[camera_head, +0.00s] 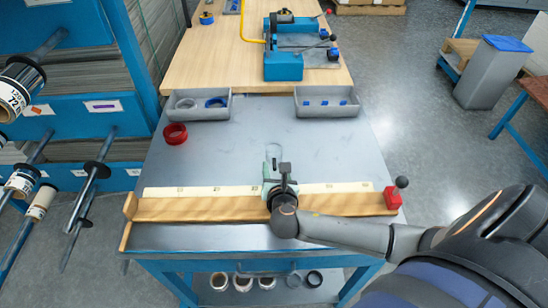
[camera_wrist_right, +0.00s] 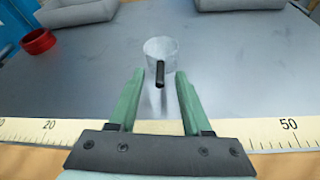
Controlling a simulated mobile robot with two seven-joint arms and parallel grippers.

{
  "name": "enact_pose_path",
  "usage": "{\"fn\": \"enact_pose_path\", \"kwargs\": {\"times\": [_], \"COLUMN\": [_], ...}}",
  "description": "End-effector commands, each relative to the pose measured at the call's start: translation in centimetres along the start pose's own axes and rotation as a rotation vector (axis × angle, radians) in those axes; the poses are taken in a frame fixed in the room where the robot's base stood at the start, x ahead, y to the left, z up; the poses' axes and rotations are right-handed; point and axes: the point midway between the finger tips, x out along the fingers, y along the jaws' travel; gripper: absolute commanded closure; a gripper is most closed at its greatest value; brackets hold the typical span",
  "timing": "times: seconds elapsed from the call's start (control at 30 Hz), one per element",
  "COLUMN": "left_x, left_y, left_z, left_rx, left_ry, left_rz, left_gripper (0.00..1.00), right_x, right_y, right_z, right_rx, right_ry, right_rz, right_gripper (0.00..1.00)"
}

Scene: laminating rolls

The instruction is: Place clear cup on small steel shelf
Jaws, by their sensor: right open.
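A clear cup (camera_head: 273,150) stands on the grey steel table top (camera_head: 225,150), just beyond the wooden ruler bar. In the right wrist view the clear cup (camera_wrist_right: 160,47) looks upright, with a dark handle-like rod (camera_wrist_right: 160,75) pointing toward me. My right gripper (camera_head: 274,170) is open, its green fingers on either side of the rod and short of the cup body. Nothing is held. A small steel shelf (camera_head: 208,293) shows low under the table, partly hidden by the table edge. My left gripper is out of view.
The ruler bar (camera_head: 165,208) crosses the table front, with a red clamp (camera_head: 392,197) at its right end. A red ring (camera_head: 175,134) lies left. Grey bins (camera_head: 198,115) (camera_head: 327,113) stand at the back. Several rolls and rings sit on the lower shelf.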

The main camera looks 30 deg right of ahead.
Motion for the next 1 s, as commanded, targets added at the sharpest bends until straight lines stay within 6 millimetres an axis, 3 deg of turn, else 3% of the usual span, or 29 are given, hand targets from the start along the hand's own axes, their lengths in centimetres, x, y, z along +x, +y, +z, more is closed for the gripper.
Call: {"fn": "enact_pose_path", "kwargs": {"times": [0.33,0.73,1.0], "left_x": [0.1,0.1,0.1], "left_y": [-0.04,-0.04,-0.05], "left_z": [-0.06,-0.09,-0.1], "left_rx": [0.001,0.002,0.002], "left_ry": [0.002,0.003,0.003], "left_rz": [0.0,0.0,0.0], "left_gripper": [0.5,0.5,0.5], "right_x": [0.92,0.89,0.89], "right_y": [0.03,0.02,0.01], "right_z": [-0.01,-0.02,-0.02], "right_rx": [0.001,0.001,0.001], "right_ry": [0.002,0.002,0.002], "right_rz": [0.001,0.0,0.0], "right_gripper": [0.53,0.98,1.0]}}
